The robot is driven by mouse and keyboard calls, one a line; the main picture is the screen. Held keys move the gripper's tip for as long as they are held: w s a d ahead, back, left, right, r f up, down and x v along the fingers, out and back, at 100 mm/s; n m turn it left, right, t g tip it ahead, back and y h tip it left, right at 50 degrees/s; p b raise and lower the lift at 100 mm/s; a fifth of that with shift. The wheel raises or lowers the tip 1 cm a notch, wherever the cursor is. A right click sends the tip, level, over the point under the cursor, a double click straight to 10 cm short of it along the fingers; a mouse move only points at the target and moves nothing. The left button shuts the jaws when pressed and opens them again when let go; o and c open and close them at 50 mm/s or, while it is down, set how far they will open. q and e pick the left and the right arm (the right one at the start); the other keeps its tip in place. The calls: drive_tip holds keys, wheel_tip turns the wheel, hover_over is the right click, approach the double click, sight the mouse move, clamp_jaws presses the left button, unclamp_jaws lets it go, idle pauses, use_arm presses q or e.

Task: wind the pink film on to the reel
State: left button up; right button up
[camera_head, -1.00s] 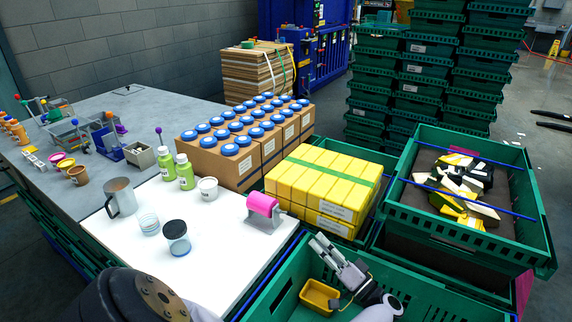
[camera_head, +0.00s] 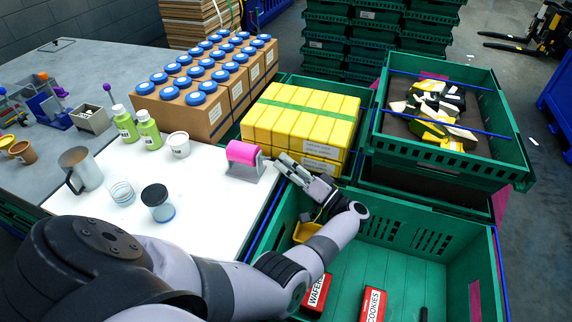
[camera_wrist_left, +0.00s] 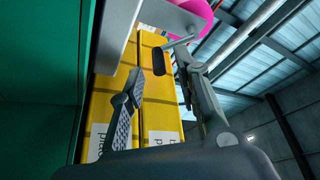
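The pink film roll (camera_head: 242,152) sits on a grey reel stand (camera_head: 245,172) at the right edge of the white table top. My left gripper (camera_head: 286,167) is just right of the stand, above the edge of the green crate. In the left wrist view, my left gripper (camera_wrist_left: 160,78) has its fingers apart with nothing visibly held. Part of the pink roll (camera_wrist_left: 195,8) shows at the top there. A thin rod with a dark end (camera_wrist_left: 183,62) is close to the right finger; I cannot tell whether they touch. My right gripper is out of view.
Yellow packs (camera_head: 300,120) stand behind the gripper. The green crate (camera_head: 410,235) below holds a yellow tray (camera_head: 304,232) and boxes marked WAFERS (camera_head: 317,292) and COOKIES (camera_head: 374,303). A mug (camera_head: 80,170) and jars stand left on the white table top (camera_head: 205,205).

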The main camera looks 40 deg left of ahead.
use_arm(q)
clamp_jaws()
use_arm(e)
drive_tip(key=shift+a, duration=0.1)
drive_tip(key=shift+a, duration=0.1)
